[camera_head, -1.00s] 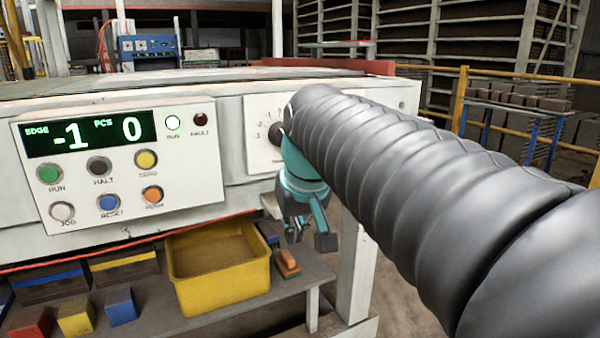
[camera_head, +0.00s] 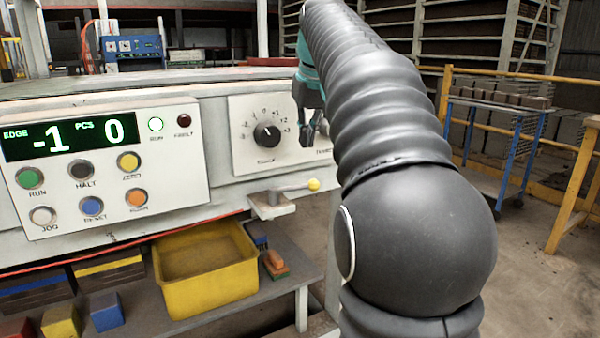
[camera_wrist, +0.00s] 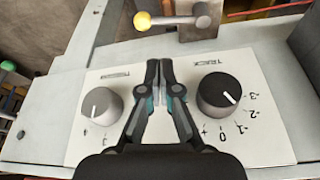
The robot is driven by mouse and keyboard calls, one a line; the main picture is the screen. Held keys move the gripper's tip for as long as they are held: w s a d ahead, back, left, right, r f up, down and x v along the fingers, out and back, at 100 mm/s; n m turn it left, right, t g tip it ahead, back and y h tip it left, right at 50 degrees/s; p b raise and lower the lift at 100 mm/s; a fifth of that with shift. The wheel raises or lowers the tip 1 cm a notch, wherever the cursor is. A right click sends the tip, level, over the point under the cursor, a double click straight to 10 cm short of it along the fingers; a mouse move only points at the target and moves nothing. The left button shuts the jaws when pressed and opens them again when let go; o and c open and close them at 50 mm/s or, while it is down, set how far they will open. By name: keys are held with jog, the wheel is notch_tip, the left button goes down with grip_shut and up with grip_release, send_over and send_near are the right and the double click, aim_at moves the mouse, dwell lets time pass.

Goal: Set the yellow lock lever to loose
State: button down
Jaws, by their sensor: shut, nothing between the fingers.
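The lock lever is a pale metal rod with a yellow ball (camera_head: 313,184) at its end, on a small bracket (camera_head: 272,207) below the dial panel. In the head view the rod points right, nearly level, with the ball at the right. In the wrist view the ball (camera_wrist: 142,21) and the rod (camera_wrist: 176,20) are at the top, past my fingertips. My gripper (camera_head: 306,136) is shut and empty in front of the dial panel, above the lever and apart from it. The wrist view shows its fingertips (camera_wrist: 159,66) together between two dials.
The dial panel has a black knob (camera_head: 266,134); the wrist view shows this knob (camera_wrist: 219,94) and a grey one (camera_wrist: 101,106). A button panel (camera_head: 105,165) reads EDGE -1, PCS 0, with its RUN lamp lit. A yellow bin (camera_head: 205,272) stands on the shelf below.

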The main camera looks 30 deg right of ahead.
jog(key=shift+f, duration=0.1)
jog(key=b+x, duration=0.2)
jog(key=x, duration=0.8)
jog(key=shift+s, duration=0.1)
